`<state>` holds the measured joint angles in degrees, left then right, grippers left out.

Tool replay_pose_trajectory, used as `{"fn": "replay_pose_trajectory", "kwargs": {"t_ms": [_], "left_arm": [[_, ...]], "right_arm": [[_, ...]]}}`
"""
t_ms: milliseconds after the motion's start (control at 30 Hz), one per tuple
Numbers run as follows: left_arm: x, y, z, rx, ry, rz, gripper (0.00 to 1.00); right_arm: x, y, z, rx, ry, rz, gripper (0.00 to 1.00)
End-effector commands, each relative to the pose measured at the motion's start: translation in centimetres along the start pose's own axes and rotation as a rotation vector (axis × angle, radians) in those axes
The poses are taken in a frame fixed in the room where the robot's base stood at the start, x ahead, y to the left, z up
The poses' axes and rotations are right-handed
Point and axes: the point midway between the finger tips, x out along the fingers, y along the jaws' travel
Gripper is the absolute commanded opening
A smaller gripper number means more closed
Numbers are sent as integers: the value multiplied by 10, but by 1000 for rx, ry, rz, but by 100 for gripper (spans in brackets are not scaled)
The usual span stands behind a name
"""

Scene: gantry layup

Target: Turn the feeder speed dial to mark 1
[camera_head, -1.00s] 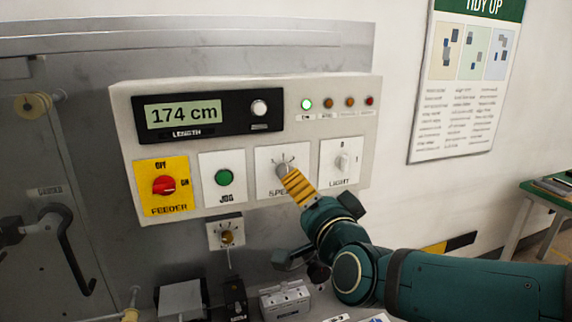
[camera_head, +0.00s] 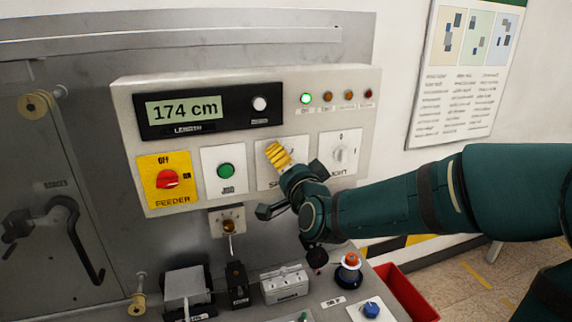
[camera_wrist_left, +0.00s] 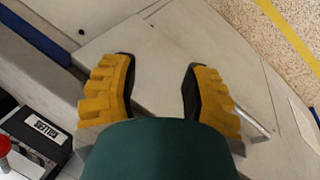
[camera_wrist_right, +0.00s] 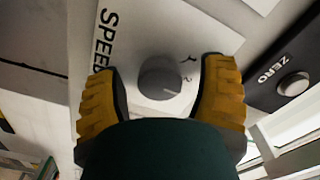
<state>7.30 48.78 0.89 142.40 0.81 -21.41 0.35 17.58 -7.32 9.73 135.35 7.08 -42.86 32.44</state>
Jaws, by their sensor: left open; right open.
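The grey speed dial (camera_wrist_right: 160,77) is a round knob on a white plate (camera_wrist_right: 128,55) lettered SPEED. In the right wrist view, a light pointer line on the knob aims to the lower right, towards the printed 2. My right gripper (camera_wrist_right: 160,88) is open, with one finger on each side of the knob; I cannot tell whether they touch it. In the head view my right gripper (camera_head: 279,156) hides the dial. My left gripper (camera_wrist_left: 160,88) is open and empty above a pale grey surface, and is outside the head view.
The red feeder switch (camera_head: 168,179), green jog button (camera_head: 226,170) and light switch (camera_head: 341,154) share the panel. Below are a small dial (camera_head: 229,226), an orange-topped button (camera_head: 350,259) and a red bin (camera_head: 405,293).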

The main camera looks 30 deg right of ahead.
Motion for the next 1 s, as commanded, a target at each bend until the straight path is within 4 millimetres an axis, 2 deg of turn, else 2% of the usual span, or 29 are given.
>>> {"fn": "replay_pose_trajectory", "kwargs": {"t_ms": [233, 367, 400, 433, 767, 1000], "left_arm": [[0, 0, 0, 0, 0, 0, 47], [0, 0, 0, 0, 0, 0, 47], [0, 0, 0, 0, 0, 0, 47], [0, 0, 0, 0, 0, 0, 47], [3, -1, 1, 1, -2, 0, 47], [13, -5, 6, 4, -12, 1, 47]], "right_arm": [[0, 0, 0, 0, 0, 0, 68], [0, 0, 0, 0, 0, 0, 22], [0, 0, 0, 0, 0, 0, 8], [0, 0, 0, 0, 0, 0, 1], [0, 0, 0, -31, 1, -1, 0], [0, 1, 0, -161, 3, -1, 0]]}}
